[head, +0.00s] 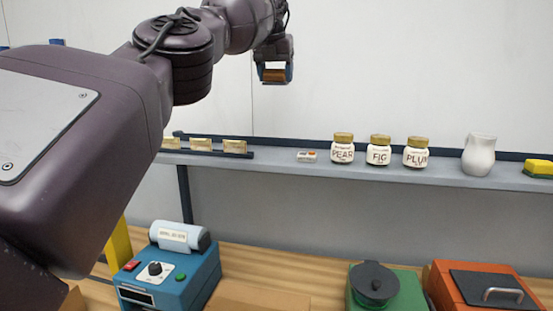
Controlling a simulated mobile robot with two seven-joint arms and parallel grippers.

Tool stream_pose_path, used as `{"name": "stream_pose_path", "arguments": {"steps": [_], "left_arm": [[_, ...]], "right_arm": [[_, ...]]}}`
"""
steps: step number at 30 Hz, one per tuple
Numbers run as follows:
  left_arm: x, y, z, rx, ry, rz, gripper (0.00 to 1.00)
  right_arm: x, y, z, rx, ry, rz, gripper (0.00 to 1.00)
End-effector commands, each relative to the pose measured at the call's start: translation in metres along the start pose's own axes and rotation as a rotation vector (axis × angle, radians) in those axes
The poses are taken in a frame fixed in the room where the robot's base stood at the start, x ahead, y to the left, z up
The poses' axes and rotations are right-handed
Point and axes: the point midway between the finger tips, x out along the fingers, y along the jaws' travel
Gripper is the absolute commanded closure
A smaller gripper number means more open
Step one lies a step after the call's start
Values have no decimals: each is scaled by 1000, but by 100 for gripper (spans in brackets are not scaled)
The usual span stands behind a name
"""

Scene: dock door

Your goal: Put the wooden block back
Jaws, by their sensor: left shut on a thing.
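My left gripper (274,76) is shut on a brown thing, which looks like the wooden block (274,75). It is held up in front of the white wall, above the shelf and apart from it. A grey shelf (290,170) runs across the middle of the view. Several small cream pieces, including one at the right end (235,146), stand in a dark rack (205,153) on the shelf's left part. My right gripper is not in view.
A small white item (307,156), jars labelled PEAR (342,149), FIG (378,151) and PLUM (416,153), a white pitcher (479,155) and a yellow sponge (539,167) stand on the shelf. Below are a blue machine (195,270), a green box (402,298) and an orange box (443,290).

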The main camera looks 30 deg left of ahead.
Motion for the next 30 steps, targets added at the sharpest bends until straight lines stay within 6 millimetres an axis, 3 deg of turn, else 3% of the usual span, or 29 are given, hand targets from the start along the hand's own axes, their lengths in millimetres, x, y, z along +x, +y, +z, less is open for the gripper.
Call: {"name": "stream_pose_path", "arguments": {"steps": [7,24,30], "left_arm": [[13,1,-6,-37,-2,17,59],[115,2,-47,-35,2,16,59],[140,1,-56,-36,0,15,59]], "right_arm": [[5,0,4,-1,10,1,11],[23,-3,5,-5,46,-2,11],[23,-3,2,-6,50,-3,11]]}}
